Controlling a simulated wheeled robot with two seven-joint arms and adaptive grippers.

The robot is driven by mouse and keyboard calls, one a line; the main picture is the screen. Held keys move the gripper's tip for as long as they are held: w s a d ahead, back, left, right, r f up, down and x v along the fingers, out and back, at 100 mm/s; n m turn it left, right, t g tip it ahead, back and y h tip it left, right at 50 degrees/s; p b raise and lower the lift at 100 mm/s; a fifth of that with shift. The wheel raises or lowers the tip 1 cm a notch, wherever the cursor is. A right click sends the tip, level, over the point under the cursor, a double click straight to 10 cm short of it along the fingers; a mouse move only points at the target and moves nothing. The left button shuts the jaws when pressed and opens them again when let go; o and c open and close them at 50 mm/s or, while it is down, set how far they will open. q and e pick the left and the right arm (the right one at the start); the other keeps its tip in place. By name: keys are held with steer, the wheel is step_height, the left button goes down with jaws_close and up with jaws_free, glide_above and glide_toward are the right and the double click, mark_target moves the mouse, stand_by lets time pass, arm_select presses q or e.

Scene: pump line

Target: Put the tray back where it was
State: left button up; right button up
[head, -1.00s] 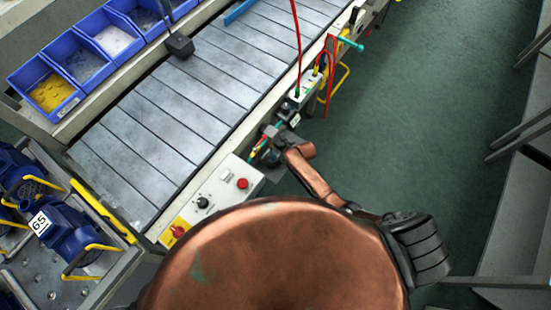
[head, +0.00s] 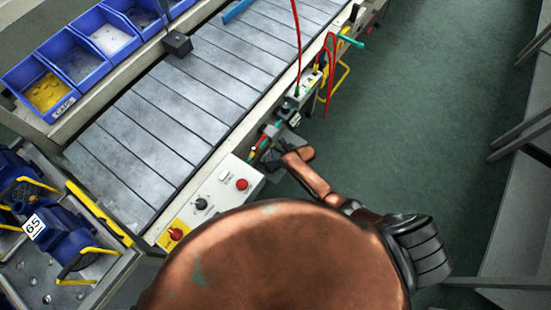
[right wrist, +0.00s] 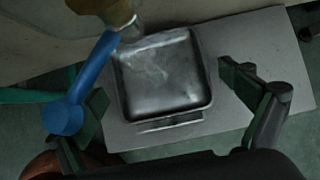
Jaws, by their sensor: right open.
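A dark metal tray (right wrist: 162,75), square with a raised rim and rounded corners, shows in the right wrist view. It appears to rest on a pale grey plate. My right gripper (right wrist: 163,84) is open, one finger on each side of the tray; I see no clear contact. In the head view my right gripper (head: 272,159) is small and dark beside the front edge of the conveyor bench. The tray cannot be made out there. My left gripper is not in view.
In the wrist view, a blue lever (right wrist: 82,85) and a brass fitting (right wrist: 108,10) overlap the tray's upper left. The head view shows a control panel (head: 213,201), cables, blue bins (head: 45,86) and a pump cart (head: 75,275). Green floor (head: 420,110) is open to the right.

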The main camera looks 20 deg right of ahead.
steer(key=shift+r, duration=0.1)
steer(key=shift+s+d+r, duration=0.1)
steer(key=shift+r, duration=0.2)
steer(key=p+v, duration=0.5)
steer(key=v, duration=0.6)
steer(key=shift+r, duration=0.2)
steer(key=shift+s+d, duration=0.1)
steer(key=shift+s, duration=0.05)
